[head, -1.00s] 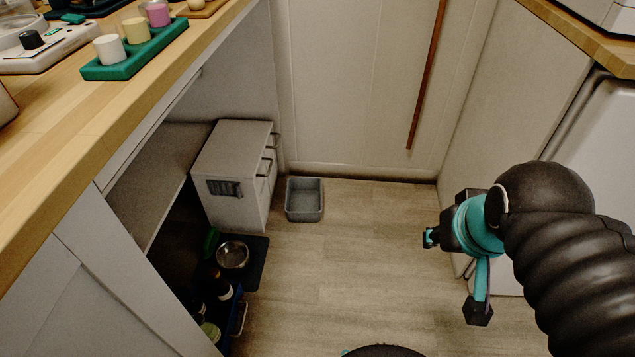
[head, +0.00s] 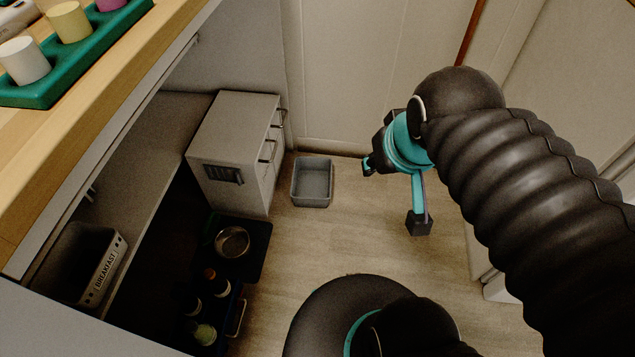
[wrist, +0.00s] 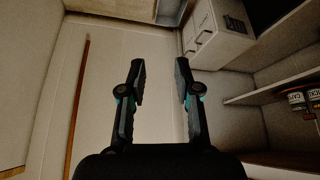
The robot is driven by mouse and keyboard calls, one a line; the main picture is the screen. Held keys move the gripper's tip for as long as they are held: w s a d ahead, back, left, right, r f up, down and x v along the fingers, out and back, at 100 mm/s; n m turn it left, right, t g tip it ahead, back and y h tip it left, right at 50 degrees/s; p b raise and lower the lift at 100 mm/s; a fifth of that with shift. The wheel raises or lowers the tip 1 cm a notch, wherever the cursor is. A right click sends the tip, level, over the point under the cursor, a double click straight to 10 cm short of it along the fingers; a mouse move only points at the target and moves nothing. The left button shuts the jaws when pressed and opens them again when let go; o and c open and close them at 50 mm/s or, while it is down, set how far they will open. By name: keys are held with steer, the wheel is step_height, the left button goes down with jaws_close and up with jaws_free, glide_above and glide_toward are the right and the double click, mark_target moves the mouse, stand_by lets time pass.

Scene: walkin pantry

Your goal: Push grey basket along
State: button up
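The grey basket (head: 312,184) is an open, empty rectangular bin. It sits on the floor near the back wall, just right of the white drawer cabinet. My gripper (head: 392,196) is to the right of the basket in the head view, raised and apart from it. In the wrist view my gripper (wrist: 160,82) has its two fingers spread with nothing between them. The basket cannot be made out clearly in the wrist view.
The white drawer unit (head: 238,150) stands left of the basket. A dark mat with a metal bowl (head: 232,241) and a blue crate of bottles (head: 215,300) lie nearer. A BREAKFAST bin (head: 80,262) is on the lower shelf. Floor right of the basket is clear.

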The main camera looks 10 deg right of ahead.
steer(key=w+f+n+g+b, duration=0.1)
steer(key=w+f+n, duration=0.2)
steer(key=w+f, duration=0.45)
steer(key=w+a+f+n+g, duration=0.15)
steer(key=w+f, duration=0.25)
steer(key=w, duration=0.6)
steer(key=w+f+n+b, duration=0.1)
steer(key=w+f+n, duration=0.35)
steer(key=w, duration=0.45)
steer(key=w+f+n, duration=0.2)
steer(key=f, duration=1)
steer(key=w+a+f+n+g+b, duration=0.1)
steer(key=w+f+n, duration=0.1)
steer(key=f, duration=1)
steer(key=w+f+n+g, duration=0.1)
steer(key=w+f+n, duration=0.1)
steer(key=f, duration=1)
steer(key=shift+w+a+f+n, duration=0.3)
steer(key=shift+w+a, duration=0.05)
steer(key=shift+w, duration=0.4)
steer(key=shift+b, duration=0.3)
